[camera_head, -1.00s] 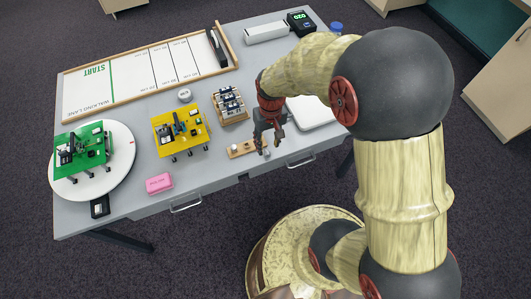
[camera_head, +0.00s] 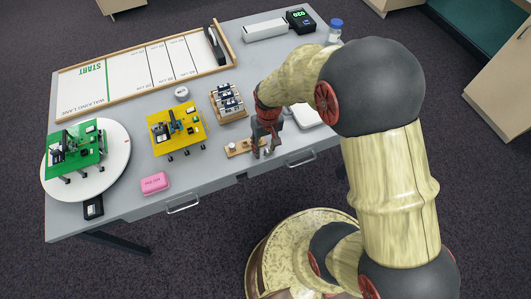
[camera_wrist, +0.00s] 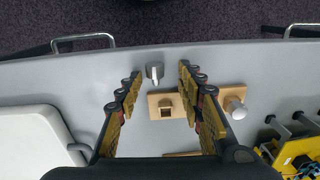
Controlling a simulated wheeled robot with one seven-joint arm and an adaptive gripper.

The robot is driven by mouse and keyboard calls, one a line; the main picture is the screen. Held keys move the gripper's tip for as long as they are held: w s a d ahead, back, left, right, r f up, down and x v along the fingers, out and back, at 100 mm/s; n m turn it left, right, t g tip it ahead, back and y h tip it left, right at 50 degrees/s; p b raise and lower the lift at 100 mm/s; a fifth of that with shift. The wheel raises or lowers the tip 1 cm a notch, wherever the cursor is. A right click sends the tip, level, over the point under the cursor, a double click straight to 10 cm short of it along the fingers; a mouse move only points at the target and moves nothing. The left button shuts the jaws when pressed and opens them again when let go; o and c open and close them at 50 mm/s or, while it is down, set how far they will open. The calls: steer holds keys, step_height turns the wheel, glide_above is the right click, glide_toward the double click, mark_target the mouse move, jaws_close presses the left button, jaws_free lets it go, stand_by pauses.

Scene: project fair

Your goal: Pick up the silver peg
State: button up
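A small silver-grey peg (camera_wrist: 155,73) is on the bare grey table top, near its edge, in the wrist view. It lies between the lines of my two fingers, close to the tips. My gripper (camera_wrist: 157,78) is open, and I see no finger touching the peg. Beside it is a wooden board with a square hole (camera_wrist: 154,112). A pale rounded knob (camera_wrist: 235,106) sits on the board's right part. In the head view my gripper (camera_head: 261,154) points down at the front of the table, beside the wooden board (camera_head: 245,146), and largely hides the peg.
A white tray-like object (camera_wrist: 32,145) lies left in the wrist view. The yellow board device (camera_head: 177,131), a rack of small devices (camera_head: 228,103) and a pink box (camera_head: 155,183) stand on the table (camera_head: 215,174). A drawer handle (camera_head: 183,205) juts from the front edge.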

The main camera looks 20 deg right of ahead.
steer(key=shift+c, duration=0.9)
steer(key=c, duration=0.7)
jaws_close()
steer(key=shift+r+p, duration=0.35)
steer(key=shift+r, duration=0.2)
step_height(320, 180, up, 2)
steer(key=shift+r+p, duration=0.15)
steer(key=shift+p, duration=0.6)
steer(key=s+r+p, duration=0.5)
steer(key=s+r, duration=0.4)
steer(key=s, duration=0.5)
steer(key=shift+r, duration=0.3)
